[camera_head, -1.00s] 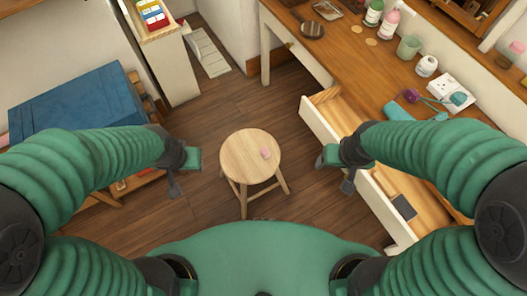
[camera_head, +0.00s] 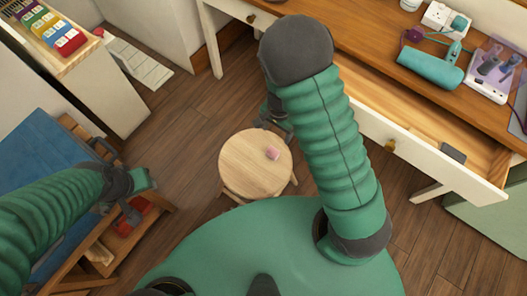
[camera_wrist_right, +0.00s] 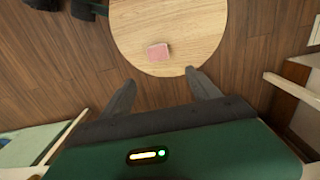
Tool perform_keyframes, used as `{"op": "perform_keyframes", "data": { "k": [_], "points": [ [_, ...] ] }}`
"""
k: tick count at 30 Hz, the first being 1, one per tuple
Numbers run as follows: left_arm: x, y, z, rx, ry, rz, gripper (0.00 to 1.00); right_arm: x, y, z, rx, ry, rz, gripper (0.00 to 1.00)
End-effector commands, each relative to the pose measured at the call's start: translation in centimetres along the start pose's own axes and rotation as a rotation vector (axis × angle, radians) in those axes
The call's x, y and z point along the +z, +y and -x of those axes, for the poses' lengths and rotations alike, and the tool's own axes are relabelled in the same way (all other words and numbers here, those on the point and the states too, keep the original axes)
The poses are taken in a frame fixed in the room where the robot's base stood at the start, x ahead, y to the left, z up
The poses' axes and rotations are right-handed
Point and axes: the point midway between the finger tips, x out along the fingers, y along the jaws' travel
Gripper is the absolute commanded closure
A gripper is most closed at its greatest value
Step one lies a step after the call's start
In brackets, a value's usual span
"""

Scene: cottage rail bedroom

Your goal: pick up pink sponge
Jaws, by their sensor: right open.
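The pink sponge (camera_head: 272,153) lies on top of a round wooden stool (camera_head: 240,165), right of its middle. In the right wrist view the sponge (camera_wrist_right: 158,51) lies on the stool top (camera_wrist_right: 190,25), ahead of and between the fingers. My right gripper (camera_wrist_right: 160,90) is open and empty, with its fingertips short of the sponge. In the head view my right gripper (camera_head: 272,118) is partly hidden behind my right arm, just beyond the stool's far edge. My left gripper (camera_head: 140,195) is at the left, away from the stool; its jaws are unclear.
An open drawer (camera_head: 400,135) juts from the desk at the right, close to my right arm. A hair dryer (camera_head: 430,68) lies on the desk. A blue-topped piece of furniture (camera_head: 45,150) stands at the left. Wooden floor (camera_head: 185,125) around the stool is clear.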

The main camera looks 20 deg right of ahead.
Motion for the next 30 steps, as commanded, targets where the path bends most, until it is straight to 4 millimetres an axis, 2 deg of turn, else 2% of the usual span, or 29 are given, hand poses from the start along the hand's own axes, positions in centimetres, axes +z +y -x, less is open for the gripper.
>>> {"op": "perform_keyframes", "data": {
  "k": [1,3,9,16,23,30],
  "points": [
    [0.3,0.0,-1.0,0.0,0.0,-0.001,0.64,0.0,0.1,-1.9,0.004,-0.004,-0.003,0.29],
    [0.5,0.0,-1.8,0.0,-0.001,-0.001,0.64,0.0,0.1,-3.9,0.006,-0.003,-0.001,0.29],
    [0.9,0.0,-3.5,0.0,-0.001,-0.001,0.64,0.4,-0.2,-8.5,0.009,0.002,0.002,0.29],
    [1.0,0.0,-4.3,0.0,0.0,0.0,0.64,0.6,-0.2,-10.6,0.006,0.003,0.004,0.29],
    [1.5,0.0,-6.4,0.0,-0.001,0.0,0.64,1.2,-0.2,-14.7,0.007,0.001,0.002,0.29],
    [1.5,0.0,-6.2,0.0,-0.001,-0.001,0.64,1.2,-0.3,-14.8,0.006,0.004,0.003,0.29]
  ]
}}
